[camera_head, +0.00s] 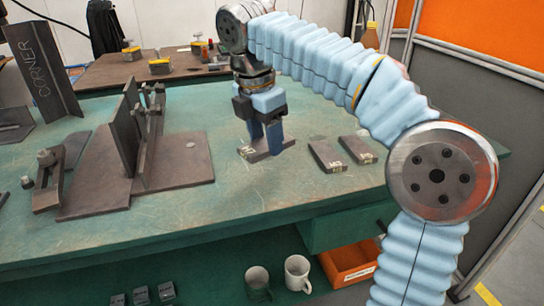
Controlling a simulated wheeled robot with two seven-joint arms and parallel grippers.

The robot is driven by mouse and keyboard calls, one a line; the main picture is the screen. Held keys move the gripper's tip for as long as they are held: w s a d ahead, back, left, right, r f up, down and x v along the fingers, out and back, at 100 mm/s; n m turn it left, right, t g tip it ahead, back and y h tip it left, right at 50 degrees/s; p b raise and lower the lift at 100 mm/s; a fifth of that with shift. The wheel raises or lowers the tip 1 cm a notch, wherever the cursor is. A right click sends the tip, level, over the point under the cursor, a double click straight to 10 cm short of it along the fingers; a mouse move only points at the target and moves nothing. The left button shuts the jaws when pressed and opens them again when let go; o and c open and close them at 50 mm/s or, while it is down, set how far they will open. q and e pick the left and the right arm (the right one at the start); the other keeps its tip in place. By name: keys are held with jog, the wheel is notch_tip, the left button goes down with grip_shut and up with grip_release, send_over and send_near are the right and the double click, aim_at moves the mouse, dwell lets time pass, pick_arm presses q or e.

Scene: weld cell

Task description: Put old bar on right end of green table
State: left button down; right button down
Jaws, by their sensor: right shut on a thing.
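My right gripper (268,143) points down over the green table (235,205), its blue fingers shut on a flat dark bar (254,156) with a pale label at its near end. This bar is level, on the table top or very close above it; I cannot tell which. Two similar labelled bars, one (325,155) and another (358,149), lie side by side on the table to its right. I cannot read the labels to tell which is old. My left gripper is not in view.
A steel fixture with upright plates (178,168) stands left of the gripper. A clamp block (62,175) is farther left. The table top in front of the bars is clear. Below are two mugs (297,272) and an orange bin (345,265).

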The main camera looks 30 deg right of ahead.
aim_at(272, 167)
jog(key=shift+w+d+f, duration=0.3)
jog(key=shift+d+f, duration=0.05)
jog(key=shift+f, duration=0.2)
jog(key=shift+w+d+f, duration=0.25)
jog(key=shift+d+f, duration=0.05)
jog(key=shift+f, duration=0.2)
jog(key=f, duration=0.2)
jog(key=d+f+b, duration=0.1)
jog(key=shift+w+f, duration=0.4)
jog(key=shift+f, duration=0.3)
jog(key=shift+c, duration=2.1)
grip_release()
jog(key=shift+f, duration=0.15)
jog(key=r+p, duration=0.1)
jog(key=r, duration=0.3)
jog(key=a+r+p, duration=0.1)
jog(key=r, duration=0.3)
jog(key=r+p, duration=0.1)
jog(key=r, duration=0.3)
jog(key=shift+s+a, duration=0.15)
jog(key=shift+a, duration=0.25)
